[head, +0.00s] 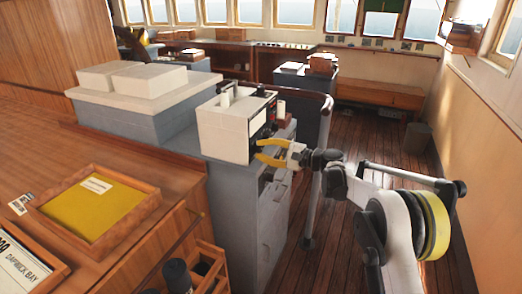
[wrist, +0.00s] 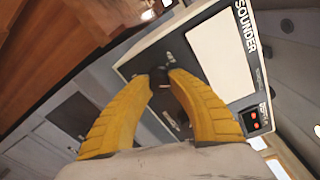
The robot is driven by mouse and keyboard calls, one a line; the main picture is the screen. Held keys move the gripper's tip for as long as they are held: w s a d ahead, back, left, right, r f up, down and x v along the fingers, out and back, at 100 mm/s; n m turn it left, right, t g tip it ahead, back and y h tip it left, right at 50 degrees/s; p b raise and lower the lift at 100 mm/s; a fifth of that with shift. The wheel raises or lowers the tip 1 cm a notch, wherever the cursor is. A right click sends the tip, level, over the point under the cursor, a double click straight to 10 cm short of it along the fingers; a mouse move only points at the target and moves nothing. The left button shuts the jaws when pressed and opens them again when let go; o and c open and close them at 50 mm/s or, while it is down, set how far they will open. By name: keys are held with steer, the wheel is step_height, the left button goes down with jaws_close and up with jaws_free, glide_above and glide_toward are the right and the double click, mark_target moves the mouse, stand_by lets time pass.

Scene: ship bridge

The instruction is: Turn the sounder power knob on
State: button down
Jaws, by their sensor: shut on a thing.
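The sounder is a white box (head: 224,128) on a grey cabinet. In the wrist view its front panel (wrist: 218,58) is tilted, with the word SOUNDER along one edge and a pale blank screen. A dark knob (wrist: 158,78) sits on the panel between my fingertips. My gripper (head: 259,151) has yellow fingers and reaches the sounder's front from the right. In the wrist view my gripper (wrist: 161,75) is shut on the knob, its fingers touching opposite sides. The knob's pointer and markings are too small to read.
A black and red switch or indicator (wrist: 254,119) is on the panel near my right finger. The grey cabinet (head: 240,205) stands below the sounder. A yellow tray (head: 95,205) lies on the wooden counter.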

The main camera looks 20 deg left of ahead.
steer(key=c, duration=1.2)
jaws_free()
steer(key=shift+o, duration=0.2)
steer(key=s+d, duration=0.1)
steer(key=d, duration=1.1)
steer(key=shift+s+r, duration=0.15)
steer(key=shift+r, duration=0.25)
steer(key=shift+r, duration=0.1)
